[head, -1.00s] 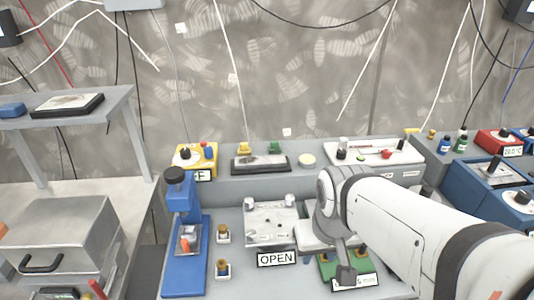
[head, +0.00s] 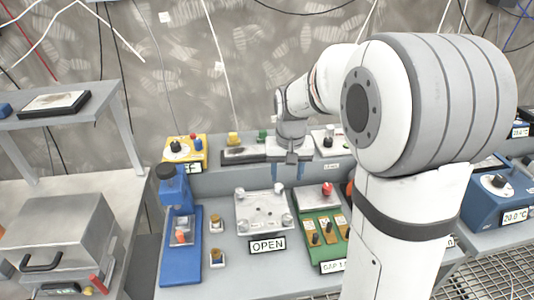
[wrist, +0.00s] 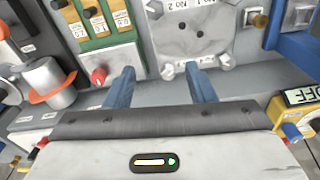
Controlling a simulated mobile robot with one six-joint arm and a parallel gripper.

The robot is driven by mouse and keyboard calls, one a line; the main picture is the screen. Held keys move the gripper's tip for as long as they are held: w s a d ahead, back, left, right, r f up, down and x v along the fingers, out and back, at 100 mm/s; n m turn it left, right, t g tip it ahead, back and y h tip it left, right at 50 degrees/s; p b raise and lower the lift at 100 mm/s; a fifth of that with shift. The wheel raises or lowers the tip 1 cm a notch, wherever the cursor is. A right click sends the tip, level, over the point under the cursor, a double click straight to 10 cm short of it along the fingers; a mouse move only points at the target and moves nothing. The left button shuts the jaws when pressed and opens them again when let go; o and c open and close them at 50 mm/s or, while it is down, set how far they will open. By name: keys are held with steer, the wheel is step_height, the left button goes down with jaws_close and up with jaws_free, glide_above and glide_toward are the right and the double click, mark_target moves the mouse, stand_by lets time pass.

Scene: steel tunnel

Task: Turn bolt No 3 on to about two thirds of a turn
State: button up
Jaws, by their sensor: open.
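The steel plate (head: 262,210) lies on the grey bench with silver bolts at its corners and an OPEN sign (head: 266,245) in front. It also shows in the wrist view (wrist: 198,38), upside down, with parts of "No 1" and "No 2" readable. I cannot read a No 3 mark, so I cannot tell which bolt is No 3. My gripper (head: 291,172) is behind the plate's far edge, its blue fingers pointing down.
A green block (head: 322,235) with brass pieces stands right of the plate, a red knob (head: 327,189) behind it. A blue stand (head: 180,240) and two brass-topped posts (head: 216,222) are on the left. A yellow box (head: 185,151) is on the raised back ledge.

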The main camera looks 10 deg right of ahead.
steer(key=p, duration=0.1)
glide_above(279, 186)
steer(key=shift+m+g, duration=0.3)
steer(key=shift+g, duration=0.1)
steer(key=f, duration=0.4)
steer(key=shift+s, duration=0.2)
steer(key=shift+w+f, duration=0.25)
steer(key=shift+f, duration=0.05)
step_height(279, 186, down, 8)
steer(key=shift+r+p, duration=0.1)
steer(key=shift+p, duration=0.5)
steer(key=c, duration=1)
steer(key=shift+m+b, duration=0.3)
steer(key=shift+b, duration=0.1)
